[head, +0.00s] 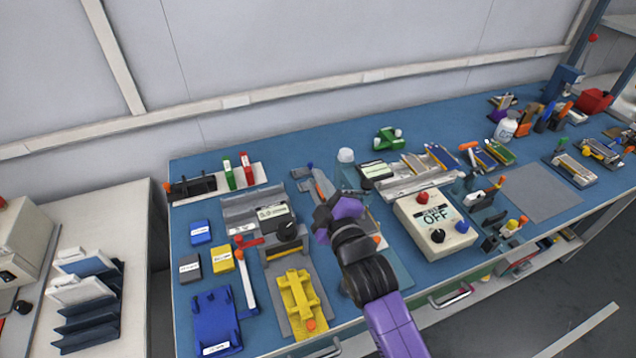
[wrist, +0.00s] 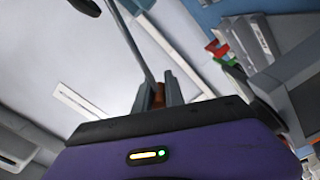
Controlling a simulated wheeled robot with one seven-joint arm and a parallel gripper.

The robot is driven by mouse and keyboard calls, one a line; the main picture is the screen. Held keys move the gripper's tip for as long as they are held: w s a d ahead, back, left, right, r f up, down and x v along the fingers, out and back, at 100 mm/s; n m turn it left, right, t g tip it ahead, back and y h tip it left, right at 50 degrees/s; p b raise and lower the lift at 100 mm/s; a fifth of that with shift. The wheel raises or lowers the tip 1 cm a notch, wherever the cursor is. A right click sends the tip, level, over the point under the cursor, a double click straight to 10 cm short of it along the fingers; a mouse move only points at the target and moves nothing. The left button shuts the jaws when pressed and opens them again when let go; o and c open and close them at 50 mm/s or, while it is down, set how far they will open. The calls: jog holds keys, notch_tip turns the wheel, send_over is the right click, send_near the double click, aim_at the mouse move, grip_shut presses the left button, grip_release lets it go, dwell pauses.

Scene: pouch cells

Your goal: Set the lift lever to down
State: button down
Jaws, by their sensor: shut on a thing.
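My gripper (head: 322,222) is over the middle of the blue bench, beside the black knob on the grey-and-tan fixture; my purple wrist hides its fingertips in the head view. In the wrist view, the grey jaws (wrist: 160,94) are shut on a small orange-brown piece (wrist: 158,96). I cannot tell whether this is the lift lever's handle. A thin grey rod (wrist: 130,42) slants up from near the jaws. No lever is clearly labelled as the lift lever, and its setting cannot be read.
A control box (head: 436,226) reading OFF stands to the right.

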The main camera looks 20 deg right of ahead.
jog(key=shift+a+f, duration=0.1)
jog(key=shift+f, duration=0.05)
dwell(0.8)
jog(key=shift+f+n+p, duration=0.2)
jog(key=shift+f+n, duration=0.7)
jog(key=shift+n, duration=0.45)
jog(key=shift+f+n+p, duration=0.15)
jog(key=shift+f+n, duration=0.7)
jog(key=shift+n, duration=0.45)
jog(key=shift+f+n+p, duration=0.2)
jog(key=shift+f+n, duration=0.7)
jog(key=shift+n, duration=0.45)
jog(key=c, duration=1.4)
grip_release()
jog(key=shift+s, duration=0.15)
